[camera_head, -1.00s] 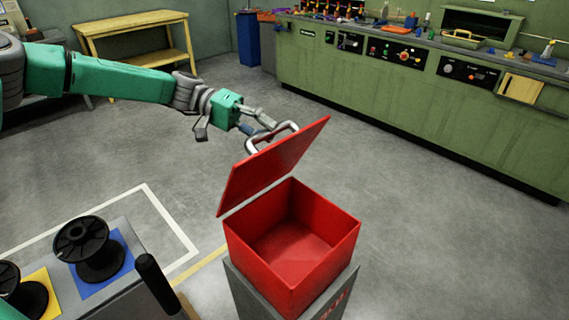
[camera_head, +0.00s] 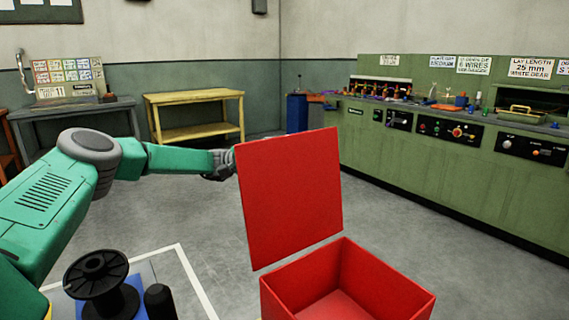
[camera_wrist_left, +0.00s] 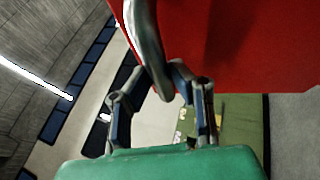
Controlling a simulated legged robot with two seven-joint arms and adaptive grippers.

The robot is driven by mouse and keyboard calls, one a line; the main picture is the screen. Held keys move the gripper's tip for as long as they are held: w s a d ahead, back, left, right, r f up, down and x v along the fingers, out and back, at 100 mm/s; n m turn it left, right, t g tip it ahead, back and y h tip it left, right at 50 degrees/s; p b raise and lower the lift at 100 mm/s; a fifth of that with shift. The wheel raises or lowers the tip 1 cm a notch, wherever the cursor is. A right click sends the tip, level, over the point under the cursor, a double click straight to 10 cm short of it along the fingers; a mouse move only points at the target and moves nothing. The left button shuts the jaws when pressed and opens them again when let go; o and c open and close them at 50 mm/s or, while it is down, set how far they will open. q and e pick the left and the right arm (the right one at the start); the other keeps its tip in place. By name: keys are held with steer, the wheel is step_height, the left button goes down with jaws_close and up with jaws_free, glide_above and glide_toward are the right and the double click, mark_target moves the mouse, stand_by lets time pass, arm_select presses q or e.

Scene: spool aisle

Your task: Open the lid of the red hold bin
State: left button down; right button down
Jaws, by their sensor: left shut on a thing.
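The red hold bin (camera_head: 318,290) stands at the bottom centre right of the head view, open at the top. Its red lid (camera_head: 290,195) stands raised, close to upright, at the bin's back left side. In the left wrist view the lid (camera_wrist_left: 235,45) fills the top right, with its metal handle (camera_wrist_left: 146,40) on it. My left gripper (camera_wrist_left: 165,85) is shut on the handle. In the head view the lid hides the handle and the gripper's fingers. My right gripper is not in view.
A black spool (camera_head: 97,275) stands on a blue patch at the lower left. A yellow bench (camera_head: 194,96) is at the back wall. A green workbench (camera_head: 400,170) with tools and controls runs along the right. The grey floor between them is clear.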

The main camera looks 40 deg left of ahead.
arm_select(q)
steer(key=shift+s+a+f, duration=0.1)
steer(key=shift+f, duration=0.4)
steer(key=c, duration=1.4)
jaws_free()
steer(key=shift+c, duration=0.2)
steer(key=shift+a+r, duration=0.15)
steer(key=shift+r, duration=0.05)
steer(key=v, duration=0.7)
steer(key=shift+a+f, duration=0.25)
steer(key=shift+a, duration=0.1)
